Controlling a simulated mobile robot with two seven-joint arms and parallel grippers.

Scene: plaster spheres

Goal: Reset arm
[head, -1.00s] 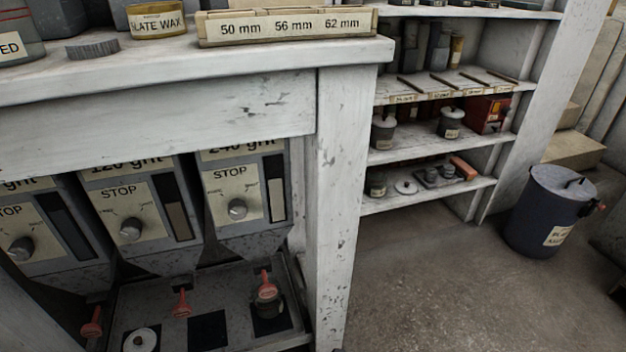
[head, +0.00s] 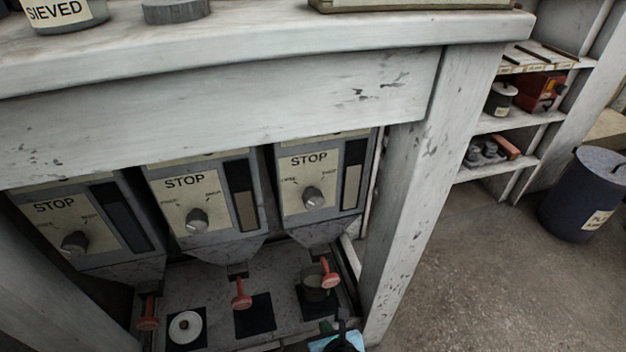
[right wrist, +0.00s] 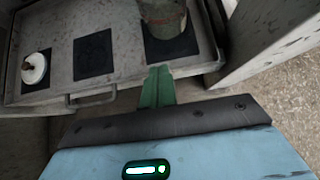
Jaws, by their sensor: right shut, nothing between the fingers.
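My right gripper (head: 328,326) shows at the bottom of the head view, at the front edge of the tray under the dispensers. In the right wrist view its green fingers (right wrist: 159,72) are together with nothing between them, just in front of the tray's edge. A grey pot (head: 314,288) stands on the right dark pad, beyond the fingers; it also shows in the right wrist view (right wrist: 163,15), with its top cut off. My left gripper is in neither view.
The tray (right wrist: 119,75) has a front handle (right wrist: 90,99) and a white-lidded item (head: 185,327) on its left pad. A white bench post (head: 421,200) stands close on the right. Beyond are open floor (head: 480,270), shelves and a dark bin (head: 583,200).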

